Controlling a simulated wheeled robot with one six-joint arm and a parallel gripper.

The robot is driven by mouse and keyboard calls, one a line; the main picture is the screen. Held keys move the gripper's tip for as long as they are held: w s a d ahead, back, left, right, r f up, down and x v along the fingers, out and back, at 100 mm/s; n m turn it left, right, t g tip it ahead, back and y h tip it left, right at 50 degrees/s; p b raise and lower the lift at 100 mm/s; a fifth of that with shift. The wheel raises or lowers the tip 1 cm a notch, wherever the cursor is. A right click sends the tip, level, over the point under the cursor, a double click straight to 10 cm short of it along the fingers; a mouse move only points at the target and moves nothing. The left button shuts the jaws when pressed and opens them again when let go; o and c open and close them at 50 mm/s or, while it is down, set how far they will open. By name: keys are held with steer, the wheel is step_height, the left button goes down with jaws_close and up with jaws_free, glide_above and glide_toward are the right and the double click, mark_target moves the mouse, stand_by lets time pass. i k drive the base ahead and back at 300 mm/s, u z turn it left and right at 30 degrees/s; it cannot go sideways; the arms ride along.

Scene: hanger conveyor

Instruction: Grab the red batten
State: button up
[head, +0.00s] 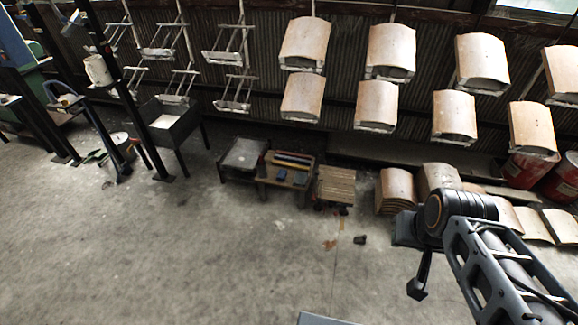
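Several thin coloured battens (291,160) lie side by side across the back of a low dark table (270,181) in the middle of the head view. They are small and dim here, so I cannot clearly tell which one is red. My gripper (417,290) is at the lower right, dark and pointing down over the floor. It is well apart from the table, to its right and nearer to me. Its fingers are too small and dark to tell whether they are open or shut, and I see nothing held in it.
Small blue items (283,174) lie on the same table. A dark stand (243,155) is to its left; a wooden slatted stack (336,184) is to its right. Curved tiles (396,188) stand farther right. Tiles hang on racks behind. The concrete floor in front is mostly clear.

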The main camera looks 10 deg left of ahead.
mark_target(308, 157)
steer(key=u, duration=0.6)
steer(key=i, duration=0.55)
steer(key=u, duration=0.45)
steer(key=i, duration=1.4)
steer(key=z, duration=0.55)
